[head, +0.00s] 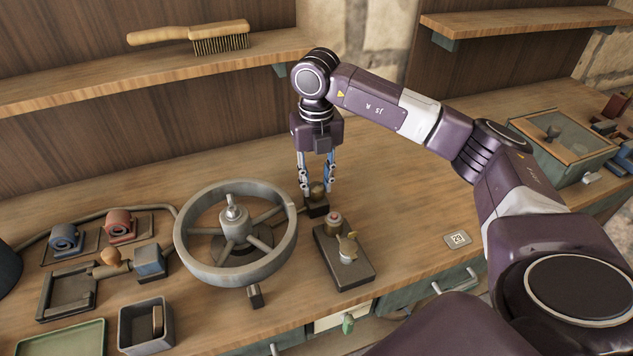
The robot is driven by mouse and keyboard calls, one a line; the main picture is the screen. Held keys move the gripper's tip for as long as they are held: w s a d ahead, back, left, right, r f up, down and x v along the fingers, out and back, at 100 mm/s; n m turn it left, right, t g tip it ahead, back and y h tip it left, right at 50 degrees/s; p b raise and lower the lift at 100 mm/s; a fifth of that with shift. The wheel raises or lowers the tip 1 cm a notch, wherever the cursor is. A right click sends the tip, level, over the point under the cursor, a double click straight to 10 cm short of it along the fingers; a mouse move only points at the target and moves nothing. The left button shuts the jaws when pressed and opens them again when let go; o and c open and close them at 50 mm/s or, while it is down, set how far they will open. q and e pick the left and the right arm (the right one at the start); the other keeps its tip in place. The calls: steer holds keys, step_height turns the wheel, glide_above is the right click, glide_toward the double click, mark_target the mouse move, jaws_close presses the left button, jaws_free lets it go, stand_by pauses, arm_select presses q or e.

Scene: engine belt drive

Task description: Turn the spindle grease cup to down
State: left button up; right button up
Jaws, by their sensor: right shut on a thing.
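The spindle grease cup (317,187) looks like a small brass-coloured knob on a dark block, just right of and behind the large grey spoked wheel. My right gripper (317,191) points straight down over it. Its two fingers are shut on the cup, one on each side, and partly hide it. The cup's marking or turn position is too small to read. My left gripper is not in view.
The grey wheel (183,237) stands close to the left of the gripper. A dark plate (349,277) with brass fittings lies just in front. Left are blue and red coils (120,224) and an open box (124,331). The bench right of the gripper is mostly clear.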

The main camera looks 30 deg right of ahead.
mark_target(317, 186)
steer(key=shift+w+r+m, duration=0.1)
steer(key=shift+r+m, duration=0.05)
steer(key=shift+m, duration=0.85)
steer(key=o, duration=0.9)
steer(key=shift+o, duration=1.3)
step_height(317, 186, up, 12)
